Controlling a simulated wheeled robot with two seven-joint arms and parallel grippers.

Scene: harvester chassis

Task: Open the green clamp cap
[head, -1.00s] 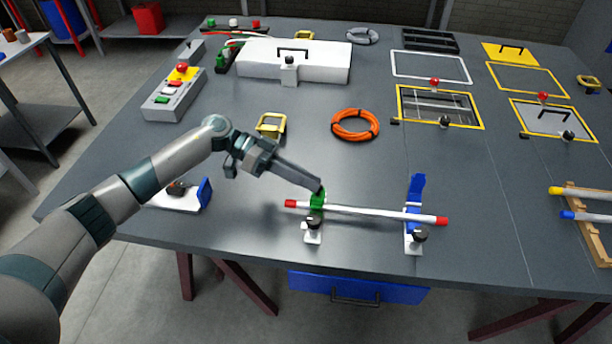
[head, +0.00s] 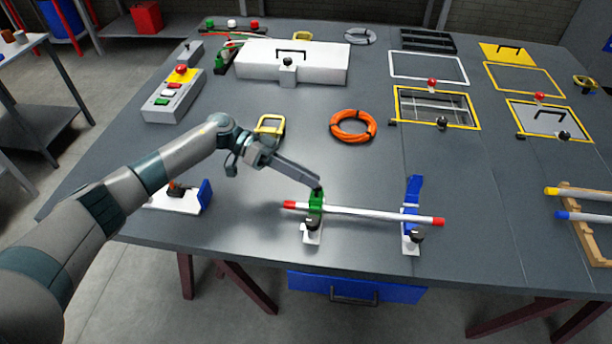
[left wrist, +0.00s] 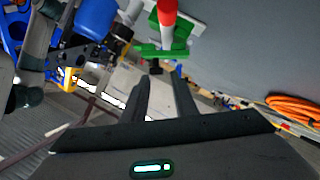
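The green clamp (head: 316,203) stands near the table's front edge on a white base with a black knob. Its green part lies across the white rod (head: 365,214) near the rod's left red end. My left gripper (head: 318,186) is right above and behind the clamp, pointing down at it. In the left wrist view its two fingers (left wrist: 161,78) are apart with nothing clearly held between them, and the green clamp (left wrist: 152,50) lies just beyond the tips. Whether a fingertip touches the cap is unclear. My right gripper is not in view.
The blue clamp (head: 412,204) stands to the right under the rod, its blue cap upright. A white base with a blue plate (head: 205,194) lies below my left forearm. An orange cable coil (head: 352,127) lies behind. The table between coil and rod is clear.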

